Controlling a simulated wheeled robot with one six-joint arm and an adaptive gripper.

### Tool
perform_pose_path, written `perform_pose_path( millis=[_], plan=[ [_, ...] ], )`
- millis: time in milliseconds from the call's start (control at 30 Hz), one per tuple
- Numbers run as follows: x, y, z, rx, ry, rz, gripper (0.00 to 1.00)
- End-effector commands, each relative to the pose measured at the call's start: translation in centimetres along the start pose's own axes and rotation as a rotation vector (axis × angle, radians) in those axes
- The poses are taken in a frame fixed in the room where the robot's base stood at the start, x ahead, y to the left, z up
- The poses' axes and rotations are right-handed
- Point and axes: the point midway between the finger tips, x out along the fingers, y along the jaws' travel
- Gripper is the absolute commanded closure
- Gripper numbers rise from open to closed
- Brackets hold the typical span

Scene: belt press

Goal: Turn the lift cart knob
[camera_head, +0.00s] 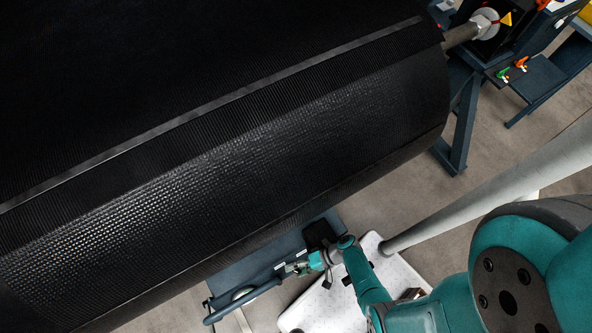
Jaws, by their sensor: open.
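The lift cart (259,262) is a dark blue frame that shows below the lower edge of the big black roll. A blue handle bar (240,300) sticks out from it at the bottom. I cannot make out a knob for certain; it is too small or hidden by my gripper. My gripper (289,268) is small in this view, at the cart's near edge, close to the right end of the handle bar. It is open, and nothing shows between its fingers. I cannot tell whether it touches the cart.
The large black textured roll (240,150) fills the upper left, just beyond my gripper. A blue stand (463,120) holds its shaft at the upper right. Green and orange handles (512,68) sit on blue equipment there. Grey floor (395,188) is open between.

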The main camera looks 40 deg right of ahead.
Motion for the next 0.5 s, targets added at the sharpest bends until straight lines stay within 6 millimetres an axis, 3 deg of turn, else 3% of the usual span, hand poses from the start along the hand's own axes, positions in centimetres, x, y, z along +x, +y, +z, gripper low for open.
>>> perform_pose_path(
  millis=[500],
  plan=[
    [-3.0, -5.4, 1.7, -0.003, 0.001, -0.005, 0.25]
  ],
)
